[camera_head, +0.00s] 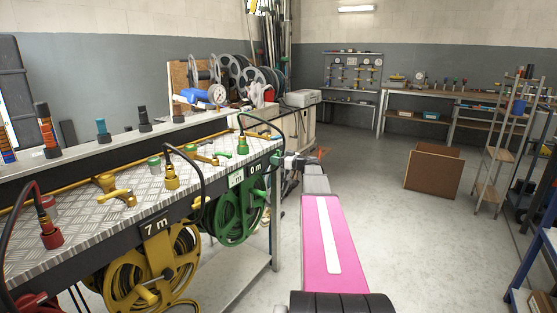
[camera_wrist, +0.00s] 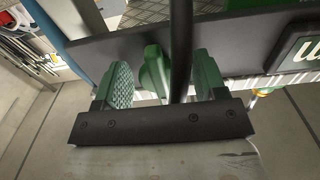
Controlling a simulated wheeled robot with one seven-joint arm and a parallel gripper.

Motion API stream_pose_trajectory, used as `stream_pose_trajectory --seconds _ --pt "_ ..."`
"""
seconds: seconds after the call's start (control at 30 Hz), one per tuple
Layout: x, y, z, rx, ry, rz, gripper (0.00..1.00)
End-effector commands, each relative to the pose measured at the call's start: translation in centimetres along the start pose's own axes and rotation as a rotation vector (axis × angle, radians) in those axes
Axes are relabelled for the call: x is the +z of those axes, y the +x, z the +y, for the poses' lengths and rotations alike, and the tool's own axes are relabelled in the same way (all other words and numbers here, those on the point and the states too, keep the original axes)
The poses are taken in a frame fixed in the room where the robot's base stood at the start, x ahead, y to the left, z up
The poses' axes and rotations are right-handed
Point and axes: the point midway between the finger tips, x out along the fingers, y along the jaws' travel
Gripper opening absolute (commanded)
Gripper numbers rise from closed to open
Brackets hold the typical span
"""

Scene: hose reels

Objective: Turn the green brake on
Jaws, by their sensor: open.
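The green hose reel (camera_head: 236,212) hangs under the right end of the metal-topped bench, beside a sign reading "0 m" (camera_head: 256,168). My gripper (camera_head: 290,163) is at the bench's right end, close to this reel. In the wrist view my gripper (camera_wrist: 162,75) is open, with a green lever-like part (camera_wrist: 153,72), apparently the green brake, between its jaws. A black hose (camera_wrist: 181,45) also passes between the jaws, to the right of that part. I cannot tell whether either jaw touches it. The brake cannot be made out in the head view.
A yellow reel (camera_head: 150,278) hangs left of the green one. Several coloured valves and hose ends, including a green hose fitting (camera_head: 243,145), stand on the bench top (camera_head: 85,205). A cardboard box (camera_head: 433,170) stands on the floor. Open floor lies to the right.

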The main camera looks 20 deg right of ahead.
Motion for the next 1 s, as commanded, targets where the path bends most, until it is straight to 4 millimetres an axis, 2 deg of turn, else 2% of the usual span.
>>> stream_pose_trajectory --seconds 0.17,0.27,0.3,0.33,0.67,1.0 --pt "0.0 -0.01 -0.01 0.0 0.0 0.0 0.65" --pt "0.0 -0.02 0.0 0.0 0.0 0.0 0.36" --pt "0.0 -0.02 -0.01 0.0 0.0 0.0 0.23" --pt "0.0 -0.03 0.0 0.0 0.0 0.0 0.2" --pt "0.01 -0.04 -0.02 0.0 0.033 0.0 0.21" --pt "0.01 -0.06 -0.11 0.0 0.243 0.0 0.21"
